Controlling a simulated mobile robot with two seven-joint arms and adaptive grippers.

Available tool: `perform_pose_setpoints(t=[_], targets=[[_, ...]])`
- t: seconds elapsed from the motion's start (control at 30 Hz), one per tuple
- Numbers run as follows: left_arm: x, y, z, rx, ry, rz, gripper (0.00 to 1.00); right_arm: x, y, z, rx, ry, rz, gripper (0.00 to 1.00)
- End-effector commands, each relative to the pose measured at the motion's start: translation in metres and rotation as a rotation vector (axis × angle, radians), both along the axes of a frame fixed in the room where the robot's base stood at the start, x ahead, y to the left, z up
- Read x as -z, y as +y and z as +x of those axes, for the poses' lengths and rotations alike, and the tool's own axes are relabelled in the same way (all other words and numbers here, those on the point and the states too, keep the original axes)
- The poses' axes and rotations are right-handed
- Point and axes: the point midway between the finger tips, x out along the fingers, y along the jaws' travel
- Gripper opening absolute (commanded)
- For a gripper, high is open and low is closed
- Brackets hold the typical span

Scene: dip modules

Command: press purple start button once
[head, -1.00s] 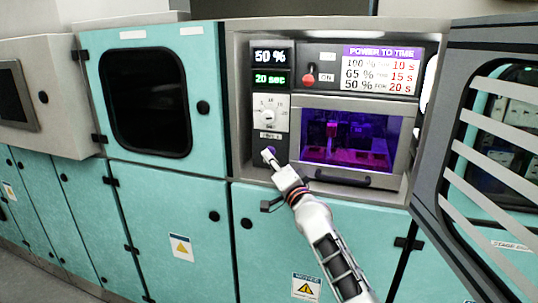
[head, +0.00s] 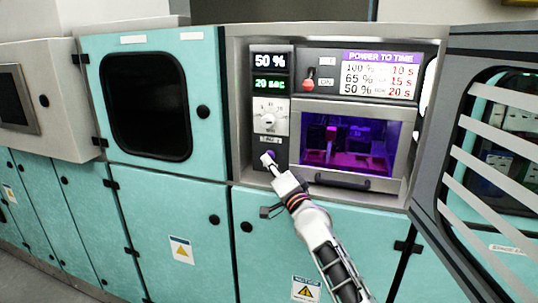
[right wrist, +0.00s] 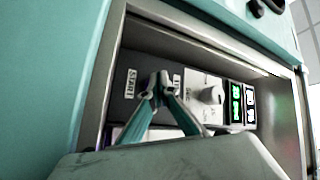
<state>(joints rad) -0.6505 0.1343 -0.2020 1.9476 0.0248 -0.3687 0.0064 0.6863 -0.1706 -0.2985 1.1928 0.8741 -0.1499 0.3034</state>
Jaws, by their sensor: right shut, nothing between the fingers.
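The purple start button is mostly hidden by my right gripper (head: 267,160); a small purple patch (head: 272,153) shows beside the fingertips in the head view. The gripper is shut and empty, at the lower part of the dark control panel (head: 284,150). In the right wrist view, the closed fingertips (right wrist: 159,80) are in front of the panel, just beside the START label (right wrist: 130,83). The button is hidden behind them there, and I cannot tell whether they touch it. My left gripper is out of view.
Above the button are a dial (head: 268,121), a green "20 sec" display (head: 270,84) and a white "50 %" display (head: 270,61). A red-tipped switch (head: 308,80) is to the right, above a purple-lit chamber window (head: 344,140). An open slatted door (head: 470,160) stands at the right.

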Motion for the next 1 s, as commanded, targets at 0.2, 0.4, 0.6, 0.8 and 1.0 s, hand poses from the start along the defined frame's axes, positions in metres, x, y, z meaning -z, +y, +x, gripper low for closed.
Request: perform_pose_setpoints(t=[0.2,0.4,0.6,0.8,1.0], targets=[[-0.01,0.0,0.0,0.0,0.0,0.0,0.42,0.0,0.003,-0.009,-0.001,0.001,0.0,0.0],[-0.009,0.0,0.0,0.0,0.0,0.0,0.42,0.001,0.003,-0.009,-0.001,0.001,0.0,0.0],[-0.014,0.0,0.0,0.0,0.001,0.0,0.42,0.0,0.006,-0.016,-0.003,0.002,0.001,0.0],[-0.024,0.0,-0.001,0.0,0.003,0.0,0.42,0.0,0.011,-0.033,-0.002,0.003,0.002,0.0],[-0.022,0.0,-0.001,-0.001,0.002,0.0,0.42,0.002,0.018,-0.05,-0.004,0.002,0.003,0.0]])
